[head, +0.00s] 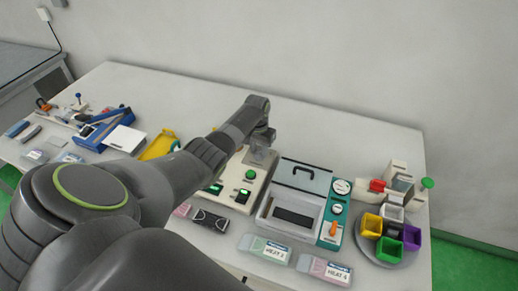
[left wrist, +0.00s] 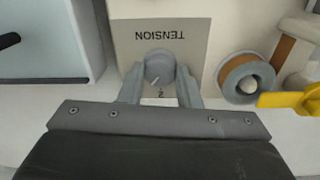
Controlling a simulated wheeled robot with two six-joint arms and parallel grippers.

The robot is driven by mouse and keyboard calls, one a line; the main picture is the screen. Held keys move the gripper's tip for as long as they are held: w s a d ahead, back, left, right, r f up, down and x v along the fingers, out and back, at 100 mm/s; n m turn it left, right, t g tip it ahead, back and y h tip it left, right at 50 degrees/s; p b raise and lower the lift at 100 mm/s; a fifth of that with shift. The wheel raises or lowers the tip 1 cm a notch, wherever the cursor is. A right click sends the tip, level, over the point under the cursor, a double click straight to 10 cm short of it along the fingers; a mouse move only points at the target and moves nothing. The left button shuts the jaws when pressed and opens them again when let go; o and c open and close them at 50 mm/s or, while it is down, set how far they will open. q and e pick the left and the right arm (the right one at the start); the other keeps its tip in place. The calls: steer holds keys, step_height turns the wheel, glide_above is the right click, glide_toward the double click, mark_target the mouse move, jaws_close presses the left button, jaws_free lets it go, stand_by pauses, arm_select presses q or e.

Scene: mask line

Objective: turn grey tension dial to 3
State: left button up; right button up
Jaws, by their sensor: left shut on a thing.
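The grey tension dial (left wrist: 159,68) sits on a grey plate (left wrist: 190,35) lettered TENSION, which appears upside down in the left wrist view. A pale pointer line shows on the dial's lower part, near a printed digit that looks like a 2; the other marks are hidden by my fingers. My left gripper (left wrist: 160,90) is shut on the dial, one finger on each side. In the head view my left gripper (head: 262,150) is over the back of the cream machine (head: 252,180), and the dial cannot be made out there. My right gripper is not in view.
Beside the plate in the left wrist view are a round roller (left wrist: 240,78) and a yellow lever (left wrist: 292,99). In the head view a teal-panelled sealer (head: 328,225) stands right of the machine, with coloured bins (head: 371,225) beyond. A blue device (head: 95,135) lies left.

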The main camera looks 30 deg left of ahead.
mark_target(258, 152)
arm_select(q)
steer(key=shift+m, duration=1.2)
steer(key=o, duration=1)
steer(key=shift+c, duration=0.2)
steer(key=shift+r, duration=0.1)
steer(key=shift+r, duration=0.25)
step_height(258, 152, up, 17)
steer(key=b, duration=0.2)
steer(key=shift+a, duration=0.3)
steer(key=shift+f, duration=0.2)
